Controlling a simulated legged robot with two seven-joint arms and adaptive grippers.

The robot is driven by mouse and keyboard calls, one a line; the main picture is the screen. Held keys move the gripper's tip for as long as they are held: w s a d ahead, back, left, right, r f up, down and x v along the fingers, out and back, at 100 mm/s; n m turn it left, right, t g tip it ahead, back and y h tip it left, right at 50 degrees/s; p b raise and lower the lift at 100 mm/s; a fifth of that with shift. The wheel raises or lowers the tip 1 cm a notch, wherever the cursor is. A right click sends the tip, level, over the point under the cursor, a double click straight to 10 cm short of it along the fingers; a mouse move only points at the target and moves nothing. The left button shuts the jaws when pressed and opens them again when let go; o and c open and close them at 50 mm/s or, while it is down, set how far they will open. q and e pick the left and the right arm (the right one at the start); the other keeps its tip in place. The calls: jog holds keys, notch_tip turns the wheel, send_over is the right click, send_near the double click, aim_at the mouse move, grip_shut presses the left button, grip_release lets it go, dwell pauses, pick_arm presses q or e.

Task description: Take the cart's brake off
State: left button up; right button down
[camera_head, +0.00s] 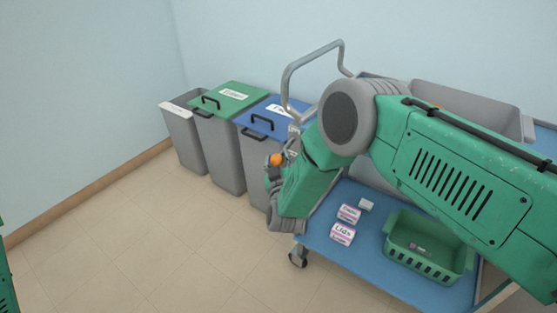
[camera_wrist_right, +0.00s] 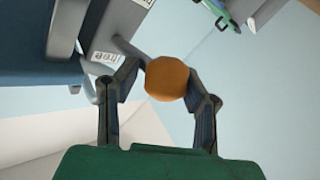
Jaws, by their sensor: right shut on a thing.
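The cart (camera_head: 322,239) has a blue lower deck and a bent metal push handle (camera_head: 287,82) at its left end. An orange ball knob (camera_head: 277,160) shows beside that end. It also shows in the right wrist view (camera_wrist_right: 167,79), on the end of a grey lever (camera_wrist_right: 128,46). My right gripper (camera_wrist_right: 166,88) is shut on the knob, one finger on each side. A plate next to the lever bears a label reading "free" (camera_wrist_right: 105,57). My right arm hides part of the cart. My left gripper is not in view.
A grey bin (camera_head: 184,135), a green-lidded bin (camera_head: 222,150) and a blue-lidded bin (camera_head: 255,165) stand along the wall, left of the cart. Small labelled boxes (camera_head: 343,233) and a green basket (camera_head: 425,262) are on the deck.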

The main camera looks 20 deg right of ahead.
aim_at(276, 155)
jog(key=shift+d+f, duration=0.2)
jog(key=shift+f, duration=0.05)
jog(key=shift+a+r+g+p, duration=0.15)
jog(key=shift+a+g+p, duration=0.15)
jog(key=shift+a, duration=0.25)
jog(key=shift+d+r+p, duration=0.15)
jog(key=shift+r+p, duration=0.05)
jog(key=shift+p, duration=0.2)
jog(key=r+m+g+p, duration=0.1)
jog(key=p, duration=0.1)
jog(key=r+m+g+y+p, duration=0.1)
jog(key=r+p, duration=0.1)
jog(key=p, duration=0.1)
jog(key=shift+a+r+g, duration=0.2)
jog(key=shift+g, duration=0.2)
jog(key=shift+w+d+r+m+g+y+p, duration=0.1)
jog(key=shift+w+r+m+g+y+p, duration=0.1)
jog(key=shift+r+m+g+y+p, duration=0.75)
jog(key=shift+w+d+r+n+h+p, duration=0.1)
jog(key=shift+d+n+h+p, duration=0.05)
jog(key=shift+n+h+p, duration=0.15)
jog(key=shift+r, duration=0.15)
jog(key=shift+d, duration=0.25)
